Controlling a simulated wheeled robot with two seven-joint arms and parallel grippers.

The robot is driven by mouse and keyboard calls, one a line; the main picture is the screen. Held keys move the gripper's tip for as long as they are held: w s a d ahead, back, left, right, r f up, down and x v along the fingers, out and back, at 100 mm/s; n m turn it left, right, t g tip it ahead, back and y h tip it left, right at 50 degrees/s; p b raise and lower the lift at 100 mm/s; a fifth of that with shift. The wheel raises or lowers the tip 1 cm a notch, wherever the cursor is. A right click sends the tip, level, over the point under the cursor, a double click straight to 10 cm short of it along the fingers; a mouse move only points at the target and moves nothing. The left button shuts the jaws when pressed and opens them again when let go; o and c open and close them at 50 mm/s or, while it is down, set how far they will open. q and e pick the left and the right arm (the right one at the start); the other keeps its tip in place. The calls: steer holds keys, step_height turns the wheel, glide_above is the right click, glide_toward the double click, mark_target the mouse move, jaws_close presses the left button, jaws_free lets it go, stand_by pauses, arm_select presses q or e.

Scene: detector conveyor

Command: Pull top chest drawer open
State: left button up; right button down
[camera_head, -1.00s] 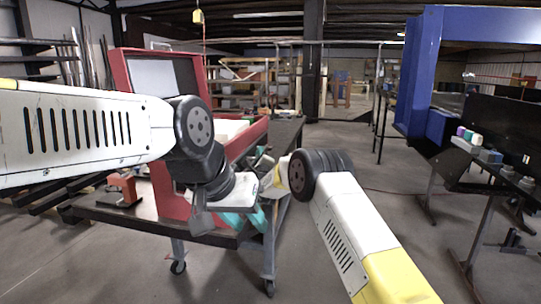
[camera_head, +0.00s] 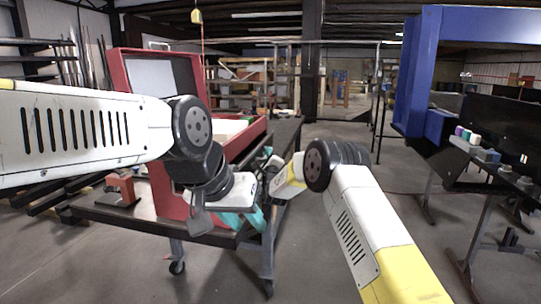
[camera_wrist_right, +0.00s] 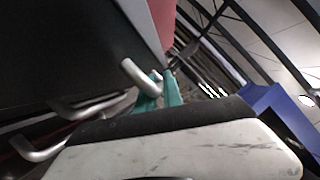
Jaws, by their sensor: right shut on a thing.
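The red chest (camera_head: 174,192) stands on a cart with its lid raised. Its drawer fronts are mostly hidden in the head view by my left arm. In the right wrist view, a silver bar handle (camera_wrist_right: 138,76) sits uppermost on a dark front, and my right gripper's teal fingers (camera_wrist_right: 160,93) are shut on its end. In the head view, my right gripper (camera_head: 264,163) is beside the chest, mostly hidden behind the wrists. My left gripper (camera_head: 238,221) hangs low by the cart's near edge; its finger gap is not clear. How far the drawer is out cannot be seen.
Two more silver handles (camera_wrist_right: 92,104) show on the dark front in the right wrist view. An orange-red tool (camera_head: 122,188) lies on the cart top (camera_head: 92,209). A blue frame (camera_head: 416,75) and dark table stand right. The floor between is clear.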

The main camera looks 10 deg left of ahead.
steer(key=d, duration=1.8)
steer(key=shift+s, duration=0.35)
steer(key=shift+d, duration=0.1)
steer(key=c, duration=1.8)
jaws_free()
steer(key=shift+o, duration=0.2)
steer(key=v, duration=0.7)
steer(key=shift+s, duration=0.35)
steer(key=shift+d+f, duration=0.1)
steer(key=shift+f, duration=0.05)
